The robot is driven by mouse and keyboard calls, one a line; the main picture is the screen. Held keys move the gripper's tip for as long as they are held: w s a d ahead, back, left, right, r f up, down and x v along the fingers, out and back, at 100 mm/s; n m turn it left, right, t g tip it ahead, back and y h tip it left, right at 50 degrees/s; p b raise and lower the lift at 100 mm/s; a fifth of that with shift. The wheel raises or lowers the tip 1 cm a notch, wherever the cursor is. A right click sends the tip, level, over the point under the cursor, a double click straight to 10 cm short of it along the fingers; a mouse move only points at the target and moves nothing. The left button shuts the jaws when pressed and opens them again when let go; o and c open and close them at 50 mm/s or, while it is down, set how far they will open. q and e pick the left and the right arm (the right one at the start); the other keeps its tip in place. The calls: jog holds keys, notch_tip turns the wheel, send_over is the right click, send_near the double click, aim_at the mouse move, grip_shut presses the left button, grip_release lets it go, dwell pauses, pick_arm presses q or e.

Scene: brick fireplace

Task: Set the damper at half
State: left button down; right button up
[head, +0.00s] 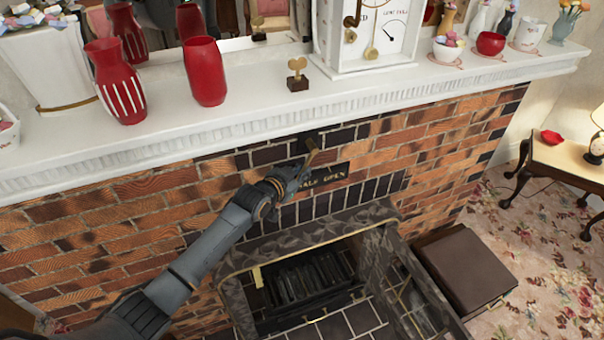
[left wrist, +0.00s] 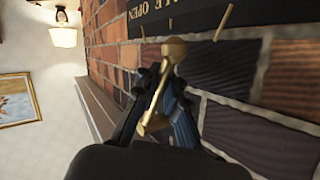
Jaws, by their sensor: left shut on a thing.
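The brass damper handle (head: 312,152) sticks out from the brick face of the fireplace just under the mantel. A dark label plate (head: 328,177) with gold lettering, partly hidden, lies beside it; "OPEN" can be read. My left gripper (head: 292,176) is at the handle, left of the plate. In the left wrist view, the handle's round brass end (left wrist: 174,48) and its shaft show between my dark fingers (left wrist: 160,105), which are shut on it. The plate (left wrist: 185,14) with gold tick marks is close above. The handle's exact setting cannot be told. My right gripper is not in view.
The white mantel shelf (head: 245,113) overhangs just above, carrying red vases (head: 204,70), a brass key on a stand (head: 297,74) and a white clock (head: 365,35). Below, the firebox (head: 305,280) is open. A large brown box (head: 466,268) sits on the floor at right.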

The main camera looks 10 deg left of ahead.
pick_arm(q)
jog(key=shift+w+d+f+n+t+h+b, duration=0.3)
jog(key=shift+d+n+t+b, duration=0.3)
jog(key=shift+b, duration=1.35)
jog(key=shift+w+d+f+n+t+h+b, duration=0.2)
jog(key=shift+w+d+n+t+h+b, duration=0.4)
jog(key=shift+b, duration=1.35)
jog(key=shift+w+d+f+n+t+h+b, duration=0.1)
jog(key=shift+d+f+n+t+h+b, duration=0.15)
jog(key=shift+t+b, duration=1.15)
jog(key=shift+s+g+b, duration=0.1)
jog(key=shift+g+b, duration=0.45)
jog(key=shift+g, duration=0.15)
jog(key=c, duration=1.7)
grip_release()
jog(key=shift+o, duration=1.3)
jog(key=shift+s+r, duration=0.1)
jog(key=shift+a+r, duration=0.1)
jog(key=shift+r, duration=0.05)
jog(key=v, duration=1.2)
